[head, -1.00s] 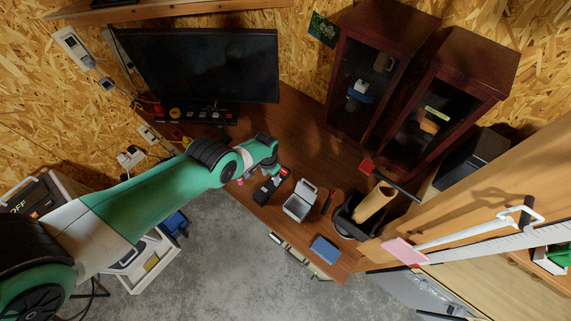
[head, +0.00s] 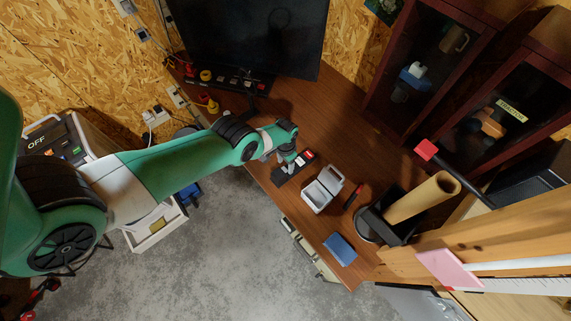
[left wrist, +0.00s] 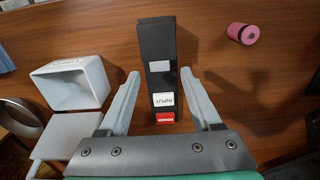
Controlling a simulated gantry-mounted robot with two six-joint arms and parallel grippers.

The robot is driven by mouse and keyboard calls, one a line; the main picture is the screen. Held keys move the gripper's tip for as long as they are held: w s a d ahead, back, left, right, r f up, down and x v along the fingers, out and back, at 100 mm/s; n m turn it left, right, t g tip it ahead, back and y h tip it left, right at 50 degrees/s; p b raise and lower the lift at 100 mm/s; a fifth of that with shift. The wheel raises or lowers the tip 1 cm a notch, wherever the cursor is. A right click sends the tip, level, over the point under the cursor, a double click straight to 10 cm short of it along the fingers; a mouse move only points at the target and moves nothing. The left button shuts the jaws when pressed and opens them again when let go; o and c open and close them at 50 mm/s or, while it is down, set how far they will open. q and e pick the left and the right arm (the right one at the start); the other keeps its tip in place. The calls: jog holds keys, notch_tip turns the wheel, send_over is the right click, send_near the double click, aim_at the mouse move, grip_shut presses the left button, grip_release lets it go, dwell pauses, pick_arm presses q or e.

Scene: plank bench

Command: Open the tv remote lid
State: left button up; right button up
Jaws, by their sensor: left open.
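The tv remote, a black bar with a red button, a white button and a grey patch, lies on the brown bench in the head view (head: 303,157) and the left wrist view (left wrist: 157,40). My left gripper (left wrist: 160,74) is open, with one pale finger on each side of the remote's button end. In the head view my left gripper (head: 287,167) is low over the remote and hides part of it. I cannot tell whether the fingers touch it. No lid edge is clear. My right gripper is not in view.
An open white box (head: 318,196) stands close to the remote. A blue block (head: 340,249) lies near the bench's front edge. A black holder with a cardboard tube (head: 423,197) stands to the right. A monitor (head: 250,35) stands behind.

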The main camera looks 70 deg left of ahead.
pick_arm(q)
jog(key=shift+f+b, duration=0.4)
jog(key=shift+f, duration=0.55)
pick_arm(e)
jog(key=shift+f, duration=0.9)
pick_arm(q)
jog(key=shift+r, duration=0.1)
grip_shut()
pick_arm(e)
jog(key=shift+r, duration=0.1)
